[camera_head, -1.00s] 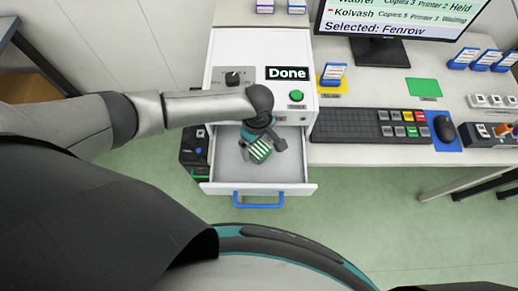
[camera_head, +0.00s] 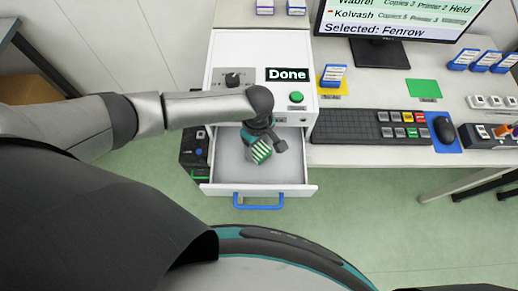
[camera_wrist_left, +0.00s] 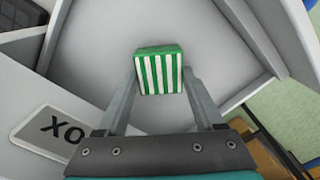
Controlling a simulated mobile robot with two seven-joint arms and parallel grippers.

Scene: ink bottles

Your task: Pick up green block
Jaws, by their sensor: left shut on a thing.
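The green block (camera_head: 260,152) has white stripes on its face and is in the open drawer (camera_head: 225,173) of the white machine. In the left wrist view the block (camera_wrist_left: 158,70) sits between the two finger tips. My left gripper (camera_head: 264,142) reaches down into the drawer and is shut on the block; it also shows in the left wrist view (camera_wrist_left: 159,82). I cannot tell whether the block touches the drawer floor. My right gripper is not in view.
The drawer's walls surround the gripper, with a blue handle (camera_head: 258,201) in front. Above are a "Done" sign (camera_head: 287,74), a black knob (camera_head: 232,79) and a green button (camera_head: 296,97). A keyboard (camera_head: 365,126) and mouse (camera_head: 445,129) lie to the right.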

